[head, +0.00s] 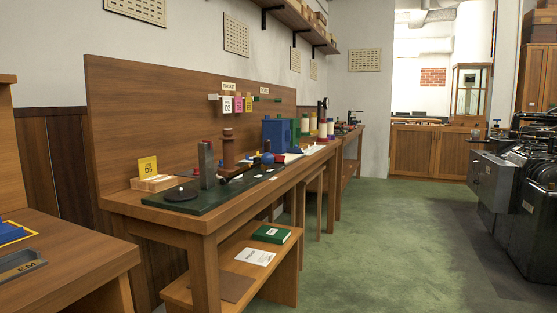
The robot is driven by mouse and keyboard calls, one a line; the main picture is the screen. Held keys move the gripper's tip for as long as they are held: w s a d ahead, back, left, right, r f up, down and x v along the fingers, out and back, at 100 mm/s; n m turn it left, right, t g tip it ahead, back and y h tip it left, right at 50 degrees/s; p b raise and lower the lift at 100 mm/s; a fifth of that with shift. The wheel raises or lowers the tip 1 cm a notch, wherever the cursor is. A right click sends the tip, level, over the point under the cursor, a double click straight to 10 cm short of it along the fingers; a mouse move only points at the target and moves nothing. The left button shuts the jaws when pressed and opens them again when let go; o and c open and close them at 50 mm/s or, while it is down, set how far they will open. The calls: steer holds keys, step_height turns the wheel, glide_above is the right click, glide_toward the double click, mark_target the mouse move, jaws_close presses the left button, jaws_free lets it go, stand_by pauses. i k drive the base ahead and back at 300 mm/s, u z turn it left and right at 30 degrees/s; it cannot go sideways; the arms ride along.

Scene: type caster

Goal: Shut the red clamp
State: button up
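I cannot clearly make out a red clamp in the head view. On the nearer wooden bench (186,215) lies a dark green board (212,197) bearing a grey upright block (207,164), a brown turned post (228,152), a black handle-like part (238,170) and a blue ball (267,158). A small red patch (279,158) shows beside the ball, too small to identify or to tell open from shut. My gripper is not in view.
Blue boxes (277,134) stand farther along the bench. A yellow card (148,166) stands at its left end. A lower shelf (238,273) holds a green book (271,234). Dark machinery (520,185) stands at right. The green floor (375,245) between is clear.

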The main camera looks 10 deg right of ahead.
mark_target(281, 158)
steer(key=z, duration=0.5)
steer(key=k, duration=0.6)
steer(key=z, duration=0.9)
steer(key=i, duration=1.1)
steer(key=u, duration=0.3)
steer(key=i, duration=1.15)
steer(key=u, duration=0.85)
